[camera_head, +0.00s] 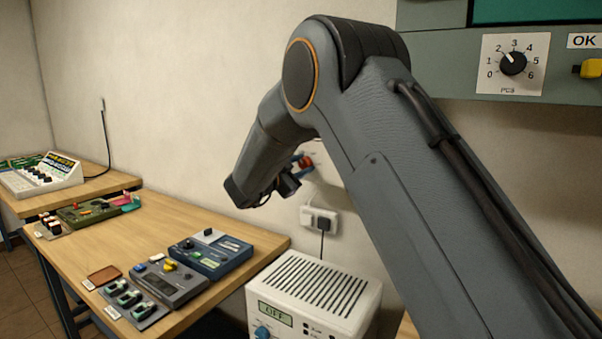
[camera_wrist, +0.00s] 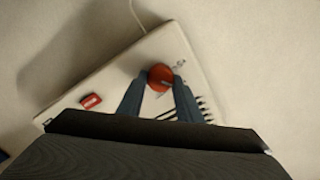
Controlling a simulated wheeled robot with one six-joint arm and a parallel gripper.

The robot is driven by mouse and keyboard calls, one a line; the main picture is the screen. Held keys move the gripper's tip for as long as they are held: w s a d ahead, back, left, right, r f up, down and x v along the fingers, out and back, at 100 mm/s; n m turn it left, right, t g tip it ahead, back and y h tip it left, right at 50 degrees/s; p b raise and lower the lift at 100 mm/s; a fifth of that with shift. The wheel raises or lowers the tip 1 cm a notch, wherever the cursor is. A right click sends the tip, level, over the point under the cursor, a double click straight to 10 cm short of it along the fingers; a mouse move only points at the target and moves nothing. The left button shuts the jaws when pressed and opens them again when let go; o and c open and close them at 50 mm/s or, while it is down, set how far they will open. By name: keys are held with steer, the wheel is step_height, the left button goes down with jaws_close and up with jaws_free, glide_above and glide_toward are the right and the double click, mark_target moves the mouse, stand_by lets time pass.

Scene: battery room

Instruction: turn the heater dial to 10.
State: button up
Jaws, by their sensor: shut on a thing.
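In the wrist view, a round red-orange dial (camera_wrist: 160,73) stands on a pale wall panel (camera_wrist: 120,79). My gripper (camera_wrist: 159,83) is shut on it, one finger on each side. A pointer or scale mark shows beside the dial, but it is too small to read, so I cannot tell the setting or whether a label says heater. In the head view, my arm hides most of this panel; a red part (camera_head: 304,160) shows just behind my wrist.
A red switch (camera_wrist: 91,101) and several dark slots sit on the same panel. Below stands a white unit (camera_head: 316,291) with an OFF display and blue knob. A wooden bench (camera_head: 150,235) with devices is left; a PC3 dial (camera_head: 513,63) is upper right.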

steer(key=shift+m+b, duration=0.45)
steer(key=shift+m, duration=0.15)
steer(key=o, duration=1)
steer(key=shift+o, duration=0.2)
steer(key=b+v, duration=0.2)
steer(key=v, duration=0.5)
steer(key=shift+s+a, duration=0.25)
steer(key=shift+s, duration=0.05)
